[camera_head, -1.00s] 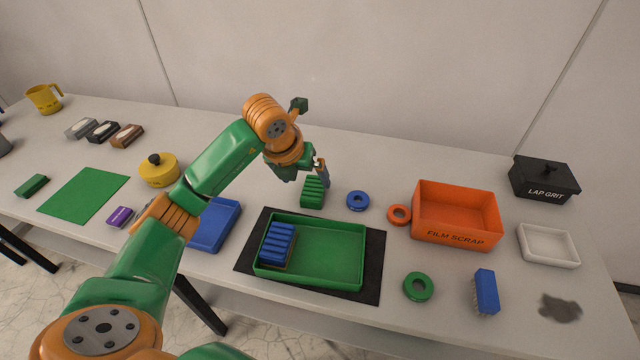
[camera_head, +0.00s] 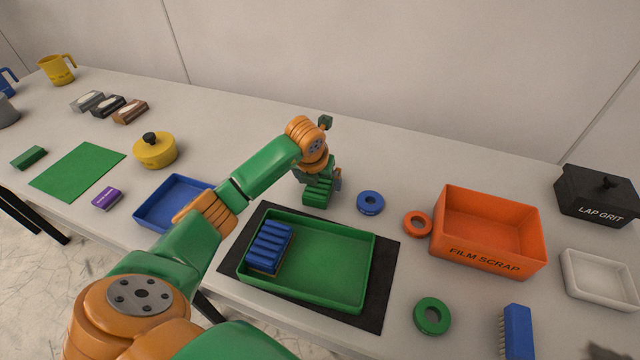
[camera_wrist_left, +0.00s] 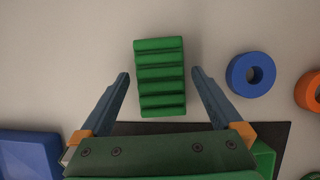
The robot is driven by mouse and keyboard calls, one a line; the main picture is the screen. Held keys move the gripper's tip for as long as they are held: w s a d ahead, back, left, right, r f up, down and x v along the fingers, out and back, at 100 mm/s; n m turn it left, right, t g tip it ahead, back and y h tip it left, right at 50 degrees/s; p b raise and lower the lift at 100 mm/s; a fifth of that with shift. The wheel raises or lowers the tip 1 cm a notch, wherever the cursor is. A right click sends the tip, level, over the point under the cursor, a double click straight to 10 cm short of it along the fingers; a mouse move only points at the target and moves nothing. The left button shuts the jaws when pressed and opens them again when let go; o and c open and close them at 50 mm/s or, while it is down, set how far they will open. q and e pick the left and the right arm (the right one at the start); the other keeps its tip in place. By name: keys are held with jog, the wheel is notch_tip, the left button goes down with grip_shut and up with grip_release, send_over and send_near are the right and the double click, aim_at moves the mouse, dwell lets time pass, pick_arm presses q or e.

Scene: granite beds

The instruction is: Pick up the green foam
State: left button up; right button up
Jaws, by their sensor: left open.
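The green foam (camera_head: 315,196) is a ribbed green block standing on the table behind the green tray (camera_head: 345,262). In the left wrist view the foam (camera_wrist_left: 160,78) appears between the two fingers, with a gap on each side. My left gripper (camera_head: 325,180) is over the foam and hides part of it in the head view. Its jaws are open, and in the wrist view the open gripper (camera_wrist_left: 161,76) holds nothing. How far the fingertips are above the table is hard to tell. My right gripper does not show.
A blue ring (camera_head: 370,203) and an orange ring (camera_head: 417,223) lie right of the foam. The green tray holds a blue ribbed block (camera_head: 270,247) and sits on a black mat (camera_head: 380,290). A blue tray (camera_head: 165,203) and an orange bin (camera_head: 490,235) flank it. Behind the foam the table is clear.

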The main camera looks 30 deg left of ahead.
pick_arm(q)
jog(key=shift+s, duration=0.1)
jog(key=shift+f+b, duration=0.25)
jog(key=shift+b, duration=0.05)
dwell(0.4)
